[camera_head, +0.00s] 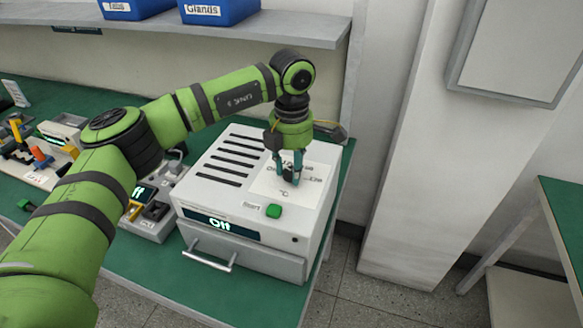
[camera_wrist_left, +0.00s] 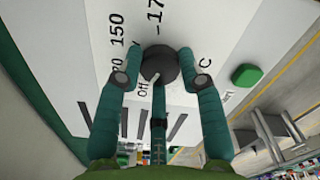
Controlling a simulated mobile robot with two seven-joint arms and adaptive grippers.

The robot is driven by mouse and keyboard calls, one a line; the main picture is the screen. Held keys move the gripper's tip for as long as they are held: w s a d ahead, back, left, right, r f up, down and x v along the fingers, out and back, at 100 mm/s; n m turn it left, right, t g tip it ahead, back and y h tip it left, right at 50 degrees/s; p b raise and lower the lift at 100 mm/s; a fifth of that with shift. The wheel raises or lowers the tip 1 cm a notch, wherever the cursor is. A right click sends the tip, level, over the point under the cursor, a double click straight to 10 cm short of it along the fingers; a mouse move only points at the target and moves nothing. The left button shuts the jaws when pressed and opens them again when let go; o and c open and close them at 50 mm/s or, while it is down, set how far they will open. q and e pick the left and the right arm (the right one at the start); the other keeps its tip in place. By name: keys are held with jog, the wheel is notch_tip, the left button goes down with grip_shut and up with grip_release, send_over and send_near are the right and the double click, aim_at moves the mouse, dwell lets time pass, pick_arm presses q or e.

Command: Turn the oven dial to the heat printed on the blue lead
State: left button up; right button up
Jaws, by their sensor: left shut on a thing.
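The oven (camera_head: 245,200) is a white box on the green bench, with a display (camera_head: 221,223) that reads "Off". Its black dial (camera_head: 289,174) is on the top face, mostly hidden by my gripper in the head view. In the left wrist view the dial (camera_wrist_left: 158,64) shows a pale pointer toward "Off", with "150" and part of "-17" printed around it. My left gripper (camera_head: 287,178) points down at the dial; its teal fingers (camera_wrist_left: 160,75) are shut on the dial from both sides. I cannot make out a blue lead. My right gripper is not in view.
A green Start button (camera_head: 273,211) is near the oven's front edge. A drawer handle (camera_head: 209,259) juts out below. A small device (camera_head: 150,215) with a display stands left of the oven. Blue bins (camera_head: 218,12) sit on the shelf above.

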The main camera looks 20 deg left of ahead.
pick_arm(q)
jog(key=m+b, duration=0.2)
jog(key=m, duration=0.2)
jog(key=shift+f, duration=0.2)
jog(key=m+b, duration=0.1)
jog(key=m, duration=0.3)
jog(key=shift+r, duration=0.1)
jog(key=shift+m, duration=0.4)
jog(key=o, duration=1.1)
jog(key=shift+o, duration=0.2)
jog(key=shift+r, duration=0.1)
